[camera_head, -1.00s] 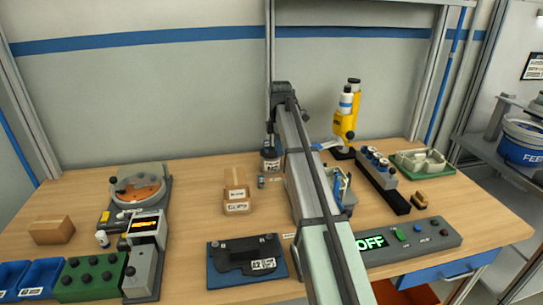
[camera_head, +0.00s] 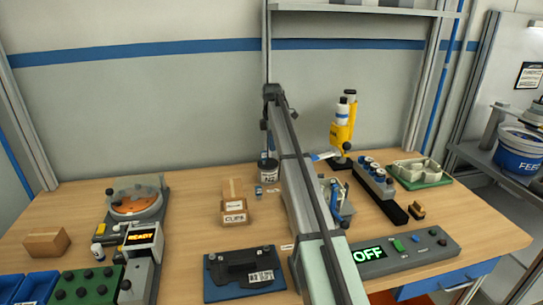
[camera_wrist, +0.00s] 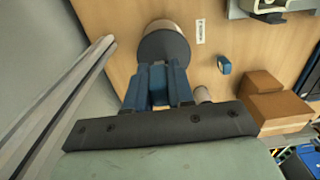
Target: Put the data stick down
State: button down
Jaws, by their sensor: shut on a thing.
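My gripper (camera_wrist: 160,88) points down at the back middle of the table, with its blue fingers shut on a small dark thing that I take for the data stick; the fingers hide most of it. In the head view my arm hides the fingertips. Beyond the fingers in the wrist view is a round jar with a dark top (camera_wrist: 165,44); it also shows in the head view (camera_head: 268,170). I cannot tell the gap between fingertips and jar.
A small blue item (camera_wrist: 223,64) and a white label (camera_wrist: 200,31) lie beside the jar. Cardboard boxes (camera_head: 234,212) stand nearer the front. A yellow microscope-like device (camera_head: 342,132) stands to the right. Bare wood shows left of the boxes.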

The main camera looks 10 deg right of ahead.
aim_at(272, 162)
jog(key=shift+f, duration=2.55)
jog(key=shift+f, duration=0.15)
jog(key=c, duration=1)
grip_release()
notch_tip(272, 162, up, 12)
jog(key=shift+r, duration=0.2)
